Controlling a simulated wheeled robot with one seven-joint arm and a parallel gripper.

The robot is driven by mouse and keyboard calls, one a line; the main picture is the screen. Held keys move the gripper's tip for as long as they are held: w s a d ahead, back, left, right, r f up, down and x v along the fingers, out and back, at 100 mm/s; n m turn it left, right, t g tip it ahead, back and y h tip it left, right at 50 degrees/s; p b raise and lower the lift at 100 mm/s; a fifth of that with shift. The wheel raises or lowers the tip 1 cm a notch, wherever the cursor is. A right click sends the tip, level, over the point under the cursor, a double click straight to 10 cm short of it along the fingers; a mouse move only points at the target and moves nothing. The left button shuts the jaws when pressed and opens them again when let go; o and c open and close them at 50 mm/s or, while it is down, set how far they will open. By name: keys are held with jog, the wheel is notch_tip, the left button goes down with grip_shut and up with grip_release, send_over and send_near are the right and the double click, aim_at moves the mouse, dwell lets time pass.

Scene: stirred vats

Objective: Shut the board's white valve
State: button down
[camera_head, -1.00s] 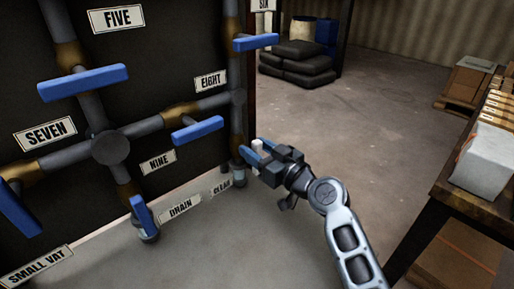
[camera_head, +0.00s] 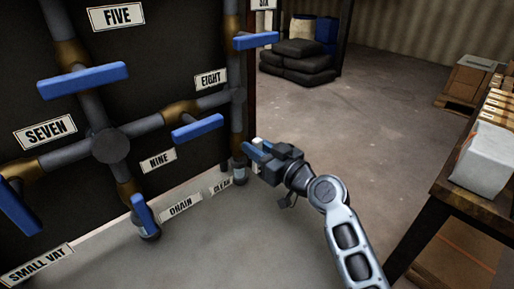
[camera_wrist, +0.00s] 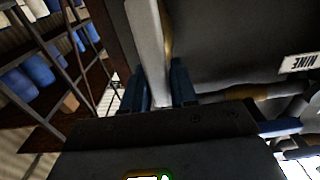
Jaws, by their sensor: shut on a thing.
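The white valve's handle (camera_wrist: 150,45) runs as a pale bar between my fingers in the wrist view. My gripper (camera_head: 258,153) is shut on the handle, beside the lower right edge of the dark board (camera_head: 190,65). Its two blue fingers (camera_wrist: 160,85) stand one on each side of the bar in the wrist view. How far the valve is turned cannot be told.
Blue handles sit close by: one near label NINE (camera_head: 197,127), one at the upper right (camera_head: 256,40) and one near DRAIN (camera_head: 143,212). A table with a pale box (camera_head: 485,160) stands at right. The floor between (camera_head: 370,120) is clear.

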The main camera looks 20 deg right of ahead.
jog(key=shift+d+m, duration=0.1)
jog(key=shift+m, duration=0.2)
jog(key=m, duration=0.3)
jog(key=shift+w+d+f+m+b, duration=0.15)
jog(key=shift+d+m+b, duration=0.25)
jog(key=m, duration=0.4)
jog(key=shift+w+d+f+m, duration=0.1)
jog(key=shift+d+f+m, duration=0.15)
jog(key=shift+d+m, duration=0.1)
jog(key=m, duration=0.3)
jog(key=m+p, duration=0.1)
jog(key=shift+w+d+f, duration=0.1)
jog(key=shift+d+f, duration=0.2)
jog(key=shift+f, duration=0.1)
jog(key=shift+d+f+m+p, duration=0.1)
jog(key=shift+f+m+p, duration=0.15)
jog(key=shift+m, duration=0.95)
jog(key=shift+f+m+p, duration=0.15)
jog(key=shift+f+m, duration=0.1)
jog(key=shift+m, duration=0.9)
jog(key=c, duration=1)
grip_release()
